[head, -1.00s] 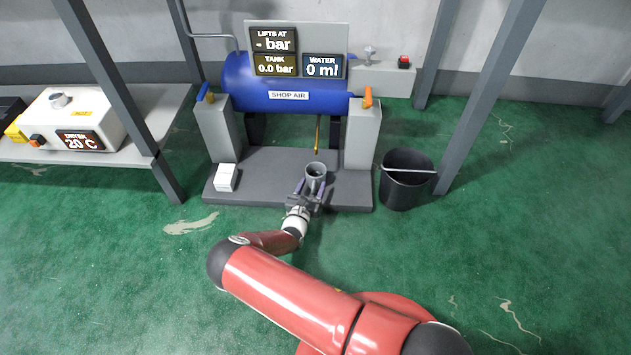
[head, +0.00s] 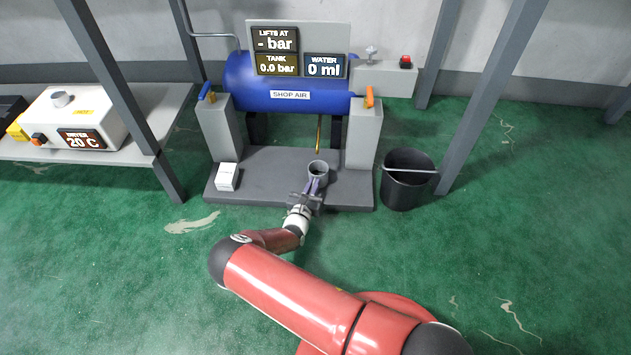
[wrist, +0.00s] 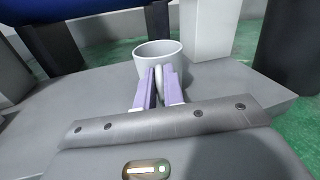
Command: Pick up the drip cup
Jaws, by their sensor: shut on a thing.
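The drip cup (head: 318,168) is a grey, open-topped cup on the dark grey platform under the blue tank. It stands upright. In the wrist view the cup (wrist: 155,50) is just beyond my fingers, with its handle (wrist: 159,84) towards me. My gripper (head: 313,187) reaches the cup from the front. In the wrist view my gripper's purple fingers (wrist: 159,82) are shut on the cup's handle, one on each side. I cannot tell whether the cup's base touches the platform.
The blue tank (head: 240,85) and its brass drain pipe (head: 318,135) are behind the cup. Grey pedestals (head: 362,138) flank the platform (head: 265,190). A small white box (head: 227,177) is at the left and a black bucket (head: 405,190) at the right. The green floor in front is clear.

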